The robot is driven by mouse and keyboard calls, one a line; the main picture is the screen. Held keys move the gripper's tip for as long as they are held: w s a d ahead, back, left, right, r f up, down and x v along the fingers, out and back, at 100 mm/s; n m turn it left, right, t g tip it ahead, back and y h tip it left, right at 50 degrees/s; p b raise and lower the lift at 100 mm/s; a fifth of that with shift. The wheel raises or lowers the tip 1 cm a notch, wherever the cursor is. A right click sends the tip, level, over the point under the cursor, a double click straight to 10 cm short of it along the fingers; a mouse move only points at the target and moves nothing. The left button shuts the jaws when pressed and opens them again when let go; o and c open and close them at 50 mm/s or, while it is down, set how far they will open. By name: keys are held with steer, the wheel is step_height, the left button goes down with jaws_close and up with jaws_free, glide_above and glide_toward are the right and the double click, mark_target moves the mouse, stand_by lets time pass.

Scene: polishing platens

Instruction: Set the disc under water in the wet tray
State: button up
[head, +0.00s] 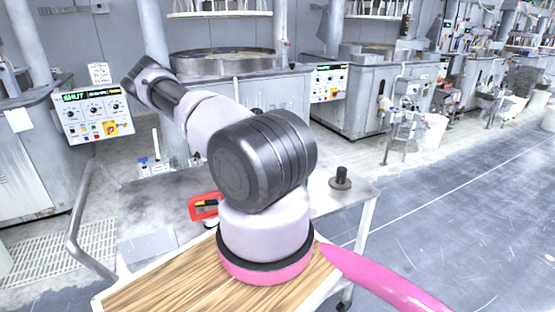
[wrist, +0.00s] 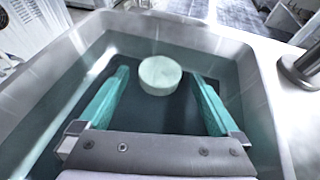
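The disc (wrist: 160,76) is a pale, round, thick puck inside the wet tray (wrist: 275,115) in the wrist view. The tray has grey metal walls and dark teal water. The disc looks tinted green like the water, but I cannot tell its exact depth. My gripper (wrist: 160,73) points into the tray with two teal fingers spread apart. The disc sits between the fingertips with a gap on each side, so the fingers are not closed on it. In the head view my arm hides the tray, the disc and my gripper.
A dark knobbed weight (head: 341,180) stands on the grey bench's right side; a metal round base (wrist: 302,70) stands right of the tray. A red object (head: 203,206) and a pale plate (head: 148,245) lie on the bench. Polishing machines (head: 370,95) stand behind. Floor at right is clear.

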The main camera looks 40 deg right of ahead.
steer(key=shift+r, duration=0.2)
steer(key=v, duration=1.2)
steer(key=shift+a+r, duration=0.1)
steer(key=s+a+r+m+t+y, duration=0.15)
steer(key=a+r+m+y, duration=0.35)
steer(key=a+r+m, duration=0.55)
steer(key=s+a+r+m+y, duration=0.4)
steer(key=a+r, duration=0.4)
steer(key=r, duration=0.6)
steer(key=s+a+r+m+t+y, duration=0.3)
steer(key=s+a+r, duration=0.3)
steer(key=a+r, duration=0.3)
steer(key=s+a+r+m+t+y, duration=0.3)
steer(key=s+a+r, duration=0.3)
steer(key=a+r, duration=0.3)
steer(key=shift+s+a+m+y, duration=0.15)
steer(key=shift+a+m+y, duration=0.1)
steer(key=shift+m+y, duration=0.2)
steer(key=shift+r+t, duration=0.1)
steer(key=shift+t, duration=0.25)
stand_by(1.3)
